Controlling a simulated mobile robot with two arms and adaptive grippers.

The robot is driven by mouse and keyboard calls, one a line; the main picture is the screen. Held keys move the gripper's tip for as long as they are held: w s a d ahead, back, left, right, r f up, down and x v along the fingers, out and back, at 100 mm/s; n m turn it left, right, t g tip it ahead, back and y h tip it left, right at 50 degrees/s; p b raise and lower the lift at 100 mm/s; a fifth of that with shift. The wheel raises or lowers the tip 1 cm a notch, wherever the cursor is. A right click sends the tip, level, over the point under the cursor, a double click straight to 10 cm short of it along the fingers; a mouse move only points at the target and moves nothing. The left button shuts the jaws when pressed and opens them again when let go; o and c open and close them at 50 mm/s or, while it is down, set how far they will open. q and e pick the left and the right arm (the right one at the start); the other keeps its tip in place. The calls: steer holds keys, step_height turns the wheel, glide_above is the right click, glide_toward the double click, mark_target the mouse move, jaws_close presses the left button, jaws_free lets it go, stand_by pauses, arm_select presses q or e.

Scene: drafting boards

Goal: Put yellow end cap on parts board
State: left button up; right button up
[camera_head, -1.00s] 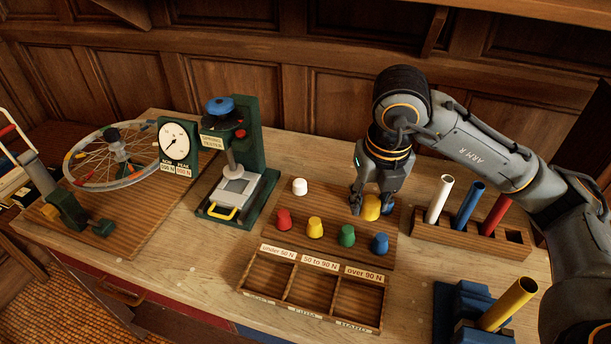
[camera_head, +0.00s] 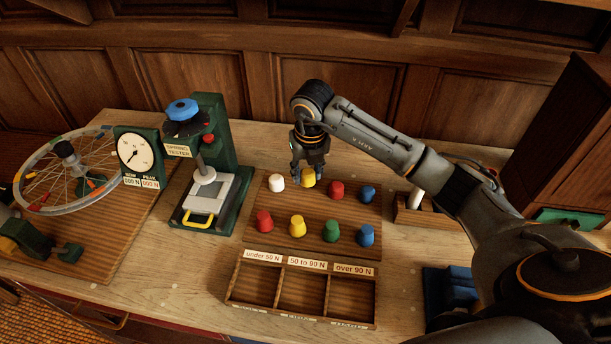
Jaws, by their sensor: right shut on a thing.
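The yellow end cap (camera_head: 309,182) is between the fingers of my right gripper (camera_head: 309,173), which is shut on it. It is at the back row of the wooden parts board (camera_head: 283,208), between a white cap (camera_head: 277,183) and a red cap (camera_head: 336,190). I cannot tell whether its base touches the board or is slightly above it. A second yellow cap (camera_head: 297,227) stands in the front row. My left gripper is not in view.
Red (camera_head: 264,221), green (camera_head: 331,231) and blue (camera_head: 366,236) caps fill the front row; another blue cap (camera_head: 367,195) stands behind. A labelled three-compartment tray (camera_head: 278,289) lies in front. The spring tester (camera_head: 228,150) stands left. A tube rack (camera_head: 410,216) is partly hidden by my arm.

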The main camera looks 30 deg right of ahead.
mark_target(306, 190)
steer(key=shift+w+d+f, duration=0.1)
steer(key=shift+w+f, duration=0.4)
steer(key=shift+f, duration=0.1)
steer(key=f, duration=0.1)
steer(key=f+p, duration=0.1)
steer(key=p, duration=0.1)
steer(key=shift+w+d+f, duration=0.1)
steer(key=shift+w+f, duration=0.15)
steer(key=shift+f, duration=0.65)
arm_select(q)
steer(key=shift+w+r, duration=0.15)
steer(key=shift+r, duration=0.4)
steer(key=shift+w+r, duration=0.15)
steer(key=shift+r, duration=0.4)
arm_select(e)
steer(key=shift+f, duration=0.15)
steer(key=o, duration=1.2)
steer(key=shift+c, duration=0.2)
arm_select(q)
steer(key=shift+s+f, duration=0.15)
